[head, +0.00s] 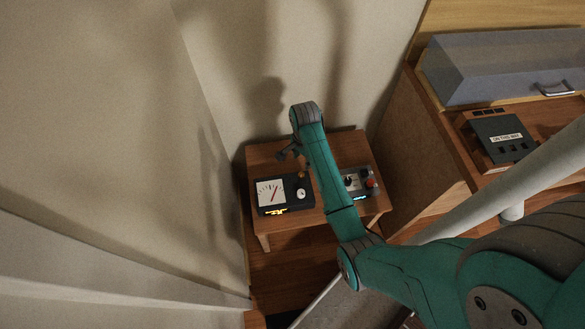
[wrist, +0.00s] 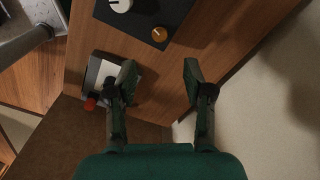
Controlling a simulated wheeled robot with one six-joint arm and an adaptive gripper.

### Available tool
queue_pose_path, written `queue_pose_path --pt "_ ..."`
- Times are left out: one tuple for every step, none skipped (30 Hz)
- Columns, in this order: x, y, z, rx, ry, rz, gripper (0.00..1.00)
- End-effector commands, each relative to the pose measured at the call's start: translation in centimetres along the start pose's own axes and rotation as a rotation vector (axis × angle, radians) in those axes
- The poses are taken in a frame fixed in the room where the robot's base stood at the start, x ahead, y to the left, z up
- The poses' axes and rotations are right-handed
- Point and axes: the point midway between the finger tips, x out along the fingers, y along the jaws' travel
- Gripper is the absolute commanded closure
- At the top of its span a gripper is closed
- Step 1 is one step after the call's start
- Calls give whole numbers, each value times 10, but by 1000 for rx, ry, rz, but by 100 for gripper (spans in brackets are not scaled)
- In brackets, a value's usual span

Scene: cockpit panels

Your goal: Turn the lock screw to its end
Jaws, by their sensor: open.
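The black meter panel (head: 285,207) stands on the left of a small wooden table. It has a white dial with a red needle, a white knob (head: 300,194) and a small brass-orange knob (head: 301,175) near its back edge. The brass knob may be the lock screw; no label shows. In the wrist view the brass knob (wrist: 159,34) lies ahead of the fingertips, near the panel's corner, with the white knob (wrist: 121,5) beyond it. My gripper (wrist: 160,73) is open and empty, apart from the knob. In the head view my gripper (head: 288,154) hangs by the table's back edge.
A second control box (head: 358,183) with a red knob stands right of the meter panel, partly behind my arm; in the wrist view the box (wrist: 104,74) is partly behind one finger. Walls stand close behind and left. A wooden cabinet (head: 445,165) stands right. Bare tabletop (head: 266,155) shows behind the panel.

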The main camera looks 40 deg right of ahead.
Motion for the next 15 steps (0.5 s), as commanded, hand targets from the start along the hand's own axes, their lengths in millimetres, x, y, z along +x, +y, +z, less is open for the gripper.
queue_pose_path --pt "4 1 0 1 -1 3 49" --pt "6 1 0 1 -1 3 49" --pt "11 1 0 1 -1 3 49" --pt "15 1 0 0 -1 3 49" --pt "19 1 0 0 -2 4 49" --pt "26 1 0 0 -1 3 49" --pt "31 1 1 0 -2 4 49" --pt "37 1 1 -1 -2 4 49" --pt "44 1 1 -1 -2 4 49" --pt "50 1 1 -1 -1 3 49" --pt "55 1 1 -1 -1 4 49" --pt "62 1 1 -1 -1 3 49" --pt "67 1 1 -1 -1 3 49" --pt "72 1 1 -1 -1 3 49" --pt "78 1 1 -1 -1 2 49"
